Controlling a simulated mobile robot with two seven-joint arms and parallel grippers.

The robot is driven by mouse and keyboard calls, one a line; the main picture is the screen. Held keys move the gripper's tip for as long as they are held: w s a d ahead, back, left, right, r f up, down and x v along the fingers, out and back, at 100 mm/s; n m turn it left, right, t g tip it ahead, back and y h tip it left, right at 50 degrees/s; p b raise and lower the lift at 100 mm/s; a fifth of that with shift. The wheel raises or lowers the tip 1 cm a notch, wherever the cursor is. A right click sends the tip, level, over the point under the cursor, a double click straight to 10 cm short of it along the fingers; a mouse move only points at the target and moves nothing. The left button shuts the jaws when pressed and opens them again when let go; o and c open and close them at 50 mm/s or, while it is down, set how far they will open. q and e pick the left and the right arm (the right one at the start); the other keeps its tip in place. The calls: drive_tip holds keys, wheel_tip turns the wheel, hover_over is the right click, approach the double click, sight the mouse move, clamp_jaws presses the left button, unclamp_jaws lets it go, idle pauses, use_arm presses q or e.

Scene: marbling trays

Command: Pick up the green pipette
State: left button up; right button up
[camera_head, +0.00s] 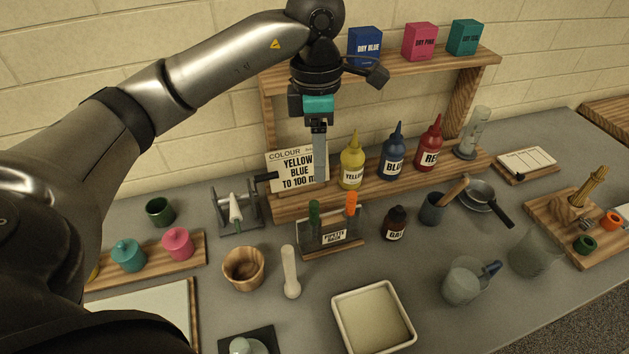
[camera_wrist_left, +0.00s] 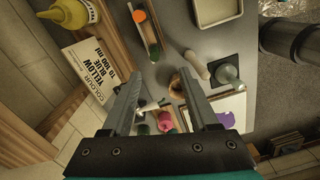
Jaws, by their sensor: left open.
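The green pipette (camera_head: 314,210) stands upright in the pipette rack (camera_head: 333,238), its dark green bulb at the top. An orange pipette (camera_head: 351,202) stands in the same rack to its right. My left gripper (camera_head: 319,180) points down just above and behind the green pipette and is open and empty. In the left wrist view, the green bulb (camera_wrist_left: 154,52) shows ahead of the open fingers (camera_wrist_left: 161,76), apart from them. The orange bulb (camera_wrist_left: 139,16) shows further off. My right gripper is not in view.
The colour card (camera_head: 297,170) and yellow bottle (camera_head: 352,165) stand close behind my left gripper. A wooden cup (camera_head: 243,270), pestle (camera_head: 290,272) and white tray (camera_head: 373,318) are in front.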

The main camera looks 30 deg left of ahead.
use_arm(q)
hover_over(314, 203)
wheel_tip(314, 203, down, 8)
drive_tip(key=shift+f, duration=0.15)
drive_tip(key=shift+f+p, duration=0.35)
drive_tip(key=shift+f, duration=2.8)
drive_tip(key=c, duration=0.8)
drive_tip(key=shift+o, duration=0.2)
drive_tip(key=shift+r, duration=0.1)
